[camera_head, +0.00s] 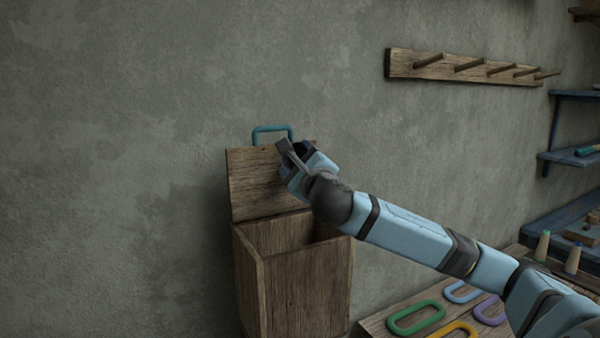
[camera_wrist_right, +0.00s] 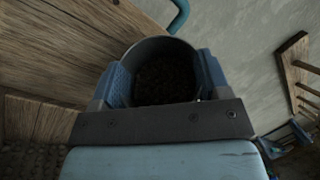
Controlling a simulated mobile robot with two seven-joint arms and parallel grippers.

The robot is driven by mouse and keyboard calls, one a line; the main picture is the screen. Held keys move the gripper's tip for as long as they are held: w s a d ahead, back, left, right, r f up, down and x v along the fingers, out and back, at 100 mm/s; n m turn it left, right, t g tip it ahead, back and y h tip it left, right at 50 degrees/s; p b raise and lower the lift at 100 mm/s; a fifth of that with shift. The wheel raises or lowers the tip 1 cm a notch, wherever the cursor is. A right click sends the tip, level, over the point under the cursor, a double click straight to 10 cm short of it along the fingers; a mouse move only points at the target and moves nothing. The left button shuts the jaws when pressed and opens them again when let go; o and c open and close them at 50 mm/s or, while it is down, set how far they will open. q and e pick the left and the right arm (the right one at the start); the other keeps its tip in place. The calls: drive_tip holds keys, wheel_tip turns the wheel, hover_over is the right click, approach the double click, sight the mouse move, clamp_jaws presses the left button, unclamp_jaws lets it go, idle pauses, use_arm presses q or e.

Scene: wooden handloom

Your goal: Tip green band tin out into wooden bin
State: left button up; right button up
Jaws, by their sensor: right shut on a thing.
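The wooden bin (camera_head: 305,290) stands against the wall with its lid (camera_head: 255,185) raised; a teal handle (camera_head: 272,128) tops the lid. My right gripper (camera_head: 297,158) is above the bin, in front of the lid. In the wrist view my right gripper (camera_wrist_right: 165,90) is shut on a round tin (camera_wrist_right: 128,62) with dark, crumbly contents (camera_wrist_right: 165,80) inside. No green band shows on the part of the tin in sight. The raised lid also shows in the wrist view (camera_wrist_right: 60,45). My left gripper is not in view.
A low surface at lower right holds green (camera_head: 416,318), yellow (camera_head: 455,331), blue and purple rings. A peg rack (camera_head: 430,67) hangs on the wall. Blue shelves (camera_head: 575,157) stand at the right edge. The wall left of the bin is bare.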

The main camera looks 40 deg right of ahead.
sight(287, 169)
drive_tip(key=f+n+t+b, duration=0.1)
drive_tip(key=n, duration=0.1)
drive_tip(key=a+f+n+t+y+b, duration=0.1)
drive_tip(key=n+b, duration=0.1)
drive_tip(key=f+n+t+y+b, duration=0.1)
drive_tip(key=n+b, duration=0.1)
drive_tip(key=n, duration=0.1)
drive_tip(key=shift+s+a+t, duration=0.2)
drive_tip(key=shift+a+t, duration=0.1)
drive_tip(key=shift+t, duration=0.1)
drive_tip(key=n, duration=0.1)
drive_tip(key=n+y+b, duration=0.1)
drive_tip(key=n+t+y, duration=0.1)
drive_tip(key=shift+a+f+b, duration=0.3)
drive_tip(key=shift+f+b, duration=0.05)
drive_tip(key=shift+a+n+t+y+b, duration=0.2)
drive_tip(key=shift+n+y, duration=0.25)
drive_tip(key=shift+n, duration=0.15)
drive_tip(key=shift+a+n+t+y+b, duration=0.1)
drive_tip(key=shift+n+t+y, duration=0.1)
drive_tip(key=shift+n+y, duration=0.35)
